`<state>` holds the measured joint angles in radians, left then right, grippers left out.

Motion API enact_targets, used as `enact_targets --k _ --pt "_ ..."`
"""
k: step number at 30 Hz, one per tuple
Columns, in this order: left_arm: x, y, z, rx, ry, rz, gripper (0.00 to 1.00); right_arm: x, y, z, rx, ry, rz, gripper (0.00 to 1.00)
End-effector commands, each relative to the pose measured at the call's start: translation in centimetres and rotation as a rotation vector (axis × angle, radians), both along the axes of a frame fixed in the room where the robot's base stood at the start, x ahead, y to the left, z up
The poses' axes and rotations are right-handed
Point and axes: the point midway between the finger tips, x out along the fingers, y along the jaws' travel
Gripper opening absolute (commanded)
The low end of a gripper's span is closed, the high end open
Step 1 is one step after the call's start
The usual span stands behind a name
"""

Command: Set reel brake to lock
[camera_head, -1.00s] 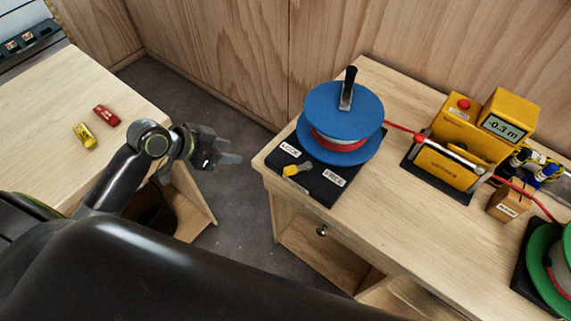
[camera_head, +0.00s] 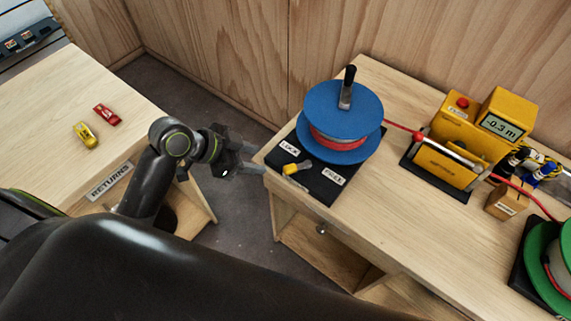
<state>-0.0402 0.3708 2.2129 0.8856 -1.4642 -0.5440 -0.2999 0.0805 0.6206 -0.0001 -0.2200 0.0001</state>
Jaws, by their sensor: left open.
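The blue reel (camera_head: 343,112) with red and white rope stands on a black base plate (camera_head: 318,193) at the table's left end. The reel brake lever (camera_head: 291,169) has a yellow tip and lies on the plate in front of the reel. Its tip points left, between the LOCK label (camera_head: 289,146) and the FREE label (camera_head: 333,178); I cannot tell its exact setting. My left gripper (camera_head: 258,158) is open and empty, just left of the plate's corner and apart from the lever. My right gripper is not in view.
A yellow meter (camera_head: 447,150) reading -0.3 m stands right of the reel, with red rope running through it. A green reel (camera_head: 555,255) is at the right edge. A floor gap separates the tables.

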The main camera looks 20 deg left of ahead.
Motion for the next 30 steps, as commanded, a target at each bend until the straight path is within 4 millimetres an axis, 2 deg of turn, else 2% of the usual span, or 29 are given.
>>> enact_targets --k 18,24,30 --pt "4.3 -5.4 -6.8 -0.002 0.003 0.002 0.44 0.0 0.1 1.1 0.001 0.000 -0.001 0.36" --pt "5.0 -6.2 -7.9 0.001 0.000 0.001 0.44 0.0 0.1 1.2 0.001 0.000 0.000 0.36" --pt "5.1 -6.3 -8.1 0.002 0.001 0.001 0.44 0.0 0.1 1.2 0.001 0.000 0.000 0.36"
